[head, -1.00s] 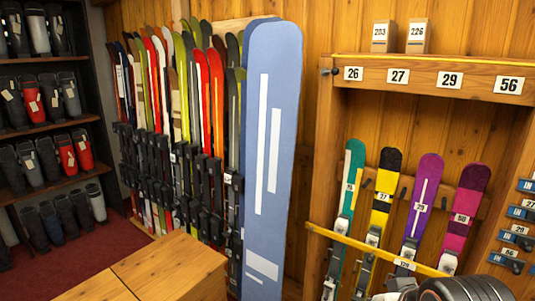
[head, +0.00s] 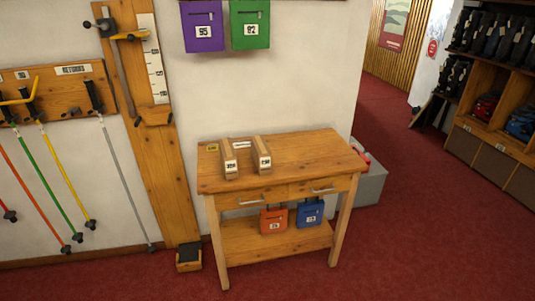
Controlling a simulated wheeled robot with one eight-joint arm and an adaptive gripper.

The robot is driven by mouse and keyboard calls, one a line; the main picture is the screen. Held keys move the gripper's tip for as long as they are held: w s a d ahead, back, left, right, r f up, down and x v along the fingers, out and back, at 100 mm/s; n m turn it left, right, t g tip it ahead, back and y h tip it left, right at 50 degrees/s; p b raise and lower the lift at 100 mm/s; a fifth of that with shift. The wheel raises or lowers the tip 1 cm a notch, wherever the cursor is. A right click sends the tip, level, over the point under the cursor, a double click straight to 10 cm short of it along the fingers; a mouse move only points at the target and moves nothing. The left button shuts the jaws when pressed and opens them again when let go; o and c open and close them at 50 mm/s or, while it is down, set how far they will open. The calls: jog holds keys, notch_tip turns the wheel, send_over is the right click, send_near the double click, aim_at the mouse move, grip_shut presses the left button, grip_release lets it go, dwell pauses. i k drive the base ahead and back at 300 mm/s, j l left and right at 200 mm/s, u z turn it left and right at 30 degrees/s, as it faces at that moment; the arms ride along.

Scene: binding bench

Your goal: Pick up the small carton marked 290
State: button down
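Two small, narrow tan cartons stand side by side on top of a wooden bench (head: 315,145) in the middle of the head view. Each has a white number label on its front end. The right carton (head: 262,148) has a label that seems to read 290, but the print is too small to be sure. The left carton (head: 229,153) has a label whose number I cannot read with certainty. The two cartons stand a little apart. My gripper is not in view.
The bench has two drawers and a lower shelf with an orange bag (head: 273,219) and a blue bag (head: 310,212). A grey block (head: 368,188) stands right of it. Poles hang at left. Red carpet (head: 410,240) is clear in front and at right.

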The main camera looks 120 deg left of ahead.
aim_at(261, 153)
jog(key=u, duration=3.85)
jog(key=i, duration=0.6)
jog(key=i+j+z, duration=0.1)
jog(key=i, duration=0.5)
jog(key=i+j, duration=0.15)
jog(key=i, duration=0.5)
